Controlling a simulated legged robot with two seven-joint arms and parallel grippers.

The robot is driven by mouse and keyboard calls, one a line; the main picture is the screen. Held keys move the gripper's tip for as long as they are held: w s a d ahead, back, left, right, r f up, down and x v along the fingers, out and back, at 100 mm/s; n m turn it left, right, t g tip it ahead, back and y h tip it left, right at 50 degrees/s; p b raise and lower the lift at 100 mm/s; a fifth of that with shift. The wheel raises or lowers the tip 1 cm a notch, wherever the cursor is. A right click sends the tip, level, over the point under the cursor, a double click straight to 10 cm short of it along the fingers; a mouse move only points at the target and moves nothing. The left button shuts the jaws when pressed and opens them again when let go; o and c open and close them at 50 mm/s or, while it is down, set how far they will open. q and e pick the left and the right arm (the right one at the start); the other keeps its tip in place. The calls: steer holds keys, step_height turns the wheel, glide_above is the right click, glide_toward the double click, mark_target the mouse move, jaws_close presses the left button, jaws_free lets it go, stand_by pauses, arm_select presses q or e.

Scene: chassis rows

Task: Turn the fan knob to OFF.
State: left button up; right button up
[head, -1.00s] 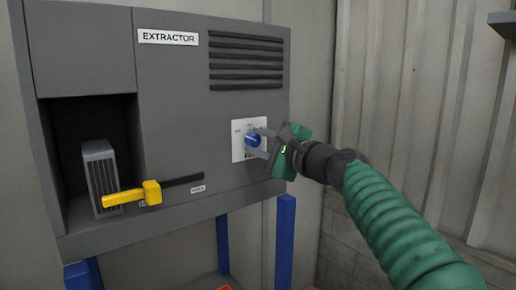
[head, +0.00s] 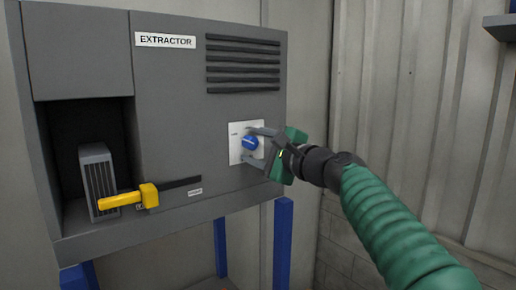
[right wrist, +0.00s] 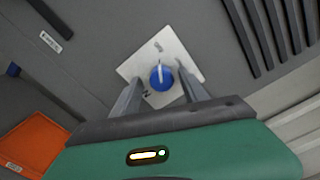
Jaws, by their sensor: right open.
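The blue fan knob (head: 250,143) sits on a white label plate (head: 235,150) on the front of the grey extractor box. In the right wrist view the knob (right wrist: 162,77) shows a pale pointer line toward the plate's marked upper corner; the lettering is too small to read. My right gripper (head: 256,146) is open, its two grey fingers on either side of the knob. In the right wrist view the fingers (right wrist: 160,88) stand apart, with gaps between them and the knob. Whether they touch the panel cannot be told. My left gripper is not in view.
The extractor (head: 165,110) has vent slats (head: 243,65) above the knob and a yellow lever (head: 130,197) at lower left, beside an open bay with a grey finned block (head: 97,175). An orange surface (right wrist: 40,135) shows in the right wrist view. Blue legs (head: 283,240) stand below.

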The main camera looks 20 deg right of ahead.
steer(key=shift+s+d, duration=0.15)
steer(key=shift+s, duration=0.1)
steer(key=b+v, duration=0.6)
steer(key=v, duration=1)
steer(key=shift+b, duration=0.4)
steer(key=shift+s, duration=0.1)
